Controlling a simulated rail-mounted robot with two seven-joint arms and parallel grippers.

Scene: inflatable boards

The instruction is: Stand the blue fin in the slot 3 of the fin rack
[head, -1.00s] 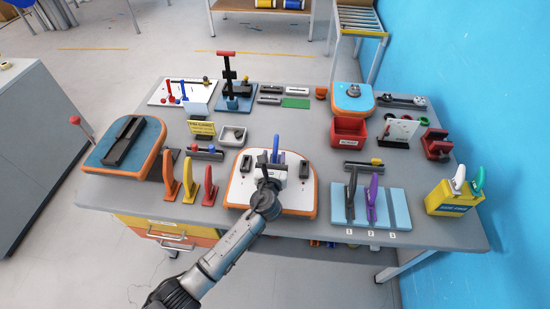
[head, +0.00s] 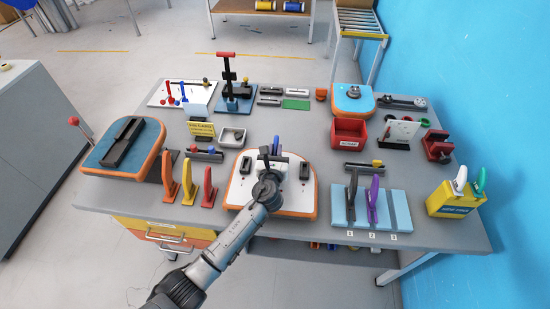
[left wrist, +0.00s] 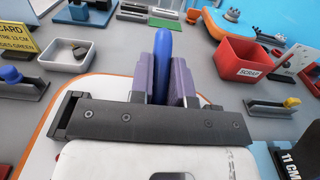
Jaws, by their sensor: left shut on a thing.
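The blue fin (head: 275,144) stands over the white board with orange edge (head: 293,208), between two dark holders. My left gripper (head: 272,163) is over that board and hides most of the fin in the head view. In the left wrist view its jaws (left wrist: 163,85) are shut on the blue fin (left wrist: 162,55), which points up between the pads. The fin's foot is hidden. The light-blue fin rack (head: 384,212) lies to the right. A black fin (head: 351,194) stands in slot 1 and a purple fin (head: 373,199) in slot 2. Slot 3 (head: 402,210) is empty. My right gripper is not in view.
Orange, yellow and red fins (head: 187,185) stand left of the board. A red scrap box (head: 349,137) and a dark holder with a yellow knob (head: 363,168) are behind the rack. A yellow box with white and green fins (head: 455,198) stands right of it.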

